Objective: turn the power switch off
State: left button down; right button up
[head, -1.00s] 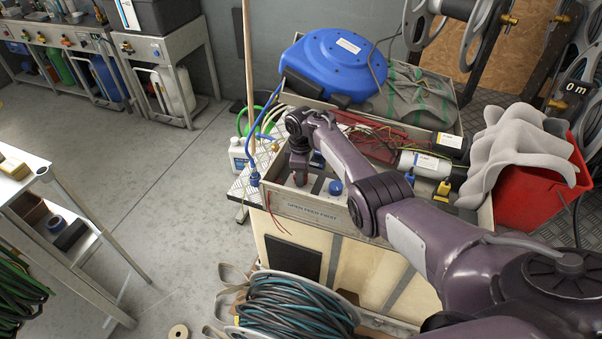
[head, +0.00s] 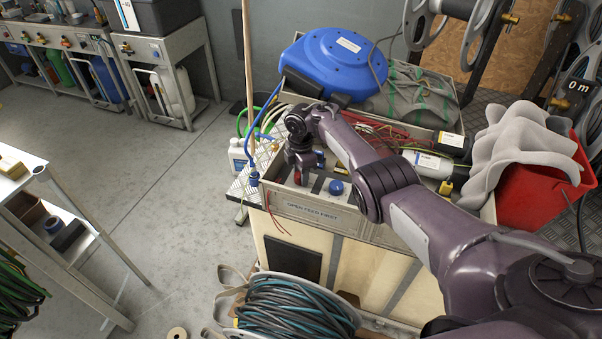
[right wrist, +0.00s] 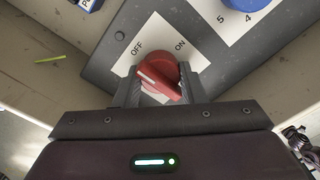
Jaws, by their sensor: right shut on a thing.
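The power switch is a red rotary knob (right wrist: 160,76) on a white plate (right wrist: 152,43) marked OFF at the left and ON at the right. A white line crosses the knob from upper left to lower right; I cannot tell which end is the pointer. My right gripper (right wrist: 160,90) is shut on the knob, one finger on each side. In the head view, the right gripper (head: 299,166) points down over the panel, with a bit of red showing under it. My left gripper is not in view.
A blue knob (head: 336,187) sits on the same panel, right of the switch. The tray's front wall (head: 300,212) reads OPEN FEED FIRST. A blue hose reel (head: 335,63), a white cylinder (head: 430,163) and a red bin (head: 545,190) stand around.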

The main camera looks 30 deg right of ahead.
dwell(0.3)
jog(key=o, duration=1)
notch_tip(320, 180, up, 8)
jog(key=shift+f+p, duration=0.15)
jog(key=shift+p, duration=0.95)
